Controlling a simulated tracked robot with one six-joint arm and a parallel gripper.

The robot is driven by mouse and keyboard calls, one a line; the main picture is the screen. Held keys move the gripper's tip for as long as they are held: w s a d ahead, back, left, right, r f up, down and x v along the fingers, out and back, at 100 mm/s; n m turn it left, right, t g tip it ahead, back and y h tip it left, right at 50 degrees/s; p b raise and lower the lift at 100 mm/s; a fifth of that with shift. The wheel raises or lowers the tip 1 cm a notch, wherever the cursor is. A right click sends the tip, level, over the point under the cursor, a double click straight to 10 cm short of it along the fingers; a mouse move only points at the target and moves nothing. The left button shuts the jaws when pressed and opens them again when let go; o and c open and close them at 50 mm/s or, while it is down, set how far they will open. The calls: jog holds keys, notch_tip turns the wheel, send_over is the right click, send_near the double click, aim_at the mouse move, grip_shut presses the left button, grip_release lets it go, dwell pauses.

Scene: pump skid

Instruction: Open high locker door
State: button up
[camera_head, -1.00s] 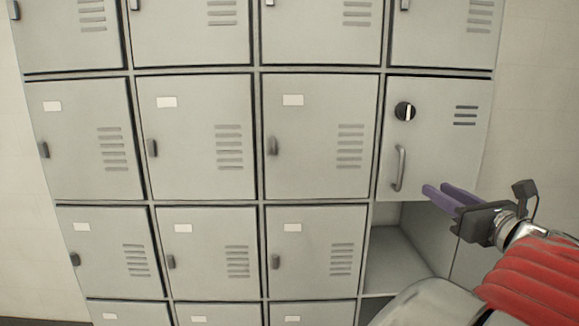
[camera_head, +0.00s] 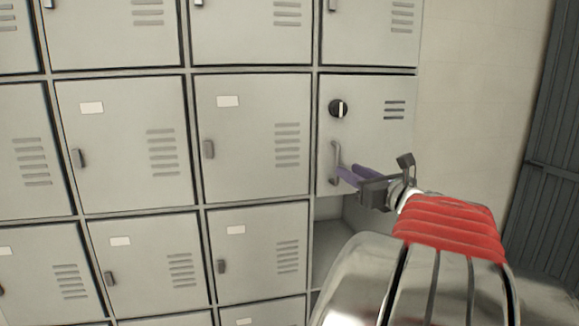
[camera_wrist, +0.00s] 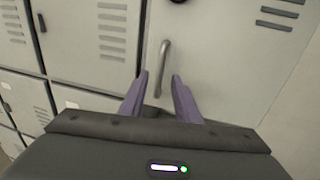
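The locker door (camera_head: 366,140) with a bar handle (camera_head: 335,163) and a round black knob (camera_head: 338,108) is at the right end of its row. It looks shut. My gripper (camera_head: 346,173) is at the lower end of the handle. In the wrist view, its purple fingers (camera_wrist: 161,80) are apart, and the handle (camera_wrist: 163,62) stands just beyond the tips, between their lines. The gripper is open and holds nothing. The knob shows only partly at the top of the wrist view (camera_wrist: 178,1).
An open, empty compartment (camera_head: 328,243) lies below this door. Other shut locker doors (camera_head: 252,138) fill the left. A pale wall (camera_head: 468,110) is right of the lockers, and a dark ribbed panel (camera_head: 555,150) stands at the far right.

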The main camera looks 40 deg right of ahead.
jog(key=shift+x, duration=2.6)
jog(key=shift+c, duration=0.2)
grip_shut()
